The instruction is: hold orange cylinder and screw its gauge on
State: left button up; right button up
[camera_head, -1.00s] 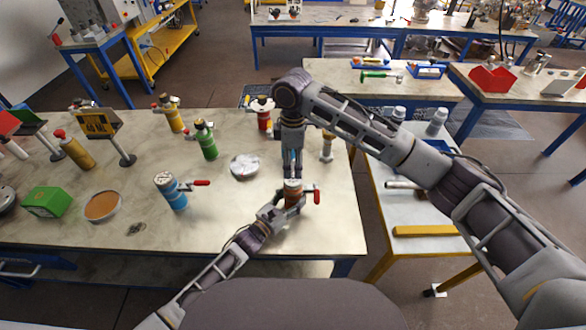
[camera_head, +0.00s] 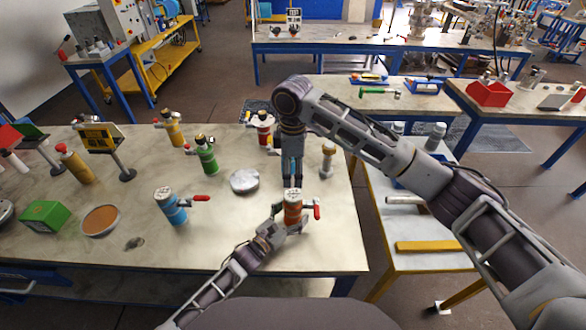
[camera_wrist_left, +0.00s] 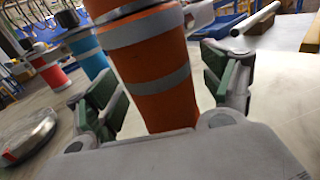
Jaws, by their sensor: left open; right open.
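The orange cylinder (camera_head: 293,212) stands upright near the table's front right, with a pale top and a red-handled side fitting. My left gripper (camera_head: 277,228) reaches it from the lower left. In the left wrist view the orange cylinder (camera_wrist_left: 160,75), with grey bands, lies between the green-padded fingers of my left gripper (camera_wrist_left: 165,90), with gaps visible on both sides. My right gripper (camera_head: 292,182) points down just above and behind the cylinder's top; its fingertips are small and I cannot tell whether they touch it. I cannot make out a separate gauge for certain.
A blue cylinder (camera_head: 171,208), a green one (camera_head: 207,156) and a silver round piece (camera_head: 244,181) stand left of the orange cylinder. A pale upright fitting (camera_head: 327,160) stands behind right. The table's front right is clear. A side table (camera_head: 430,222) is to the right.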

pick_arm(q)
jog(key=shift+s+a, duration=0.1)
jog(key=shift+s, duration=0.05)
jog(key=shift+v, duration=5.85)
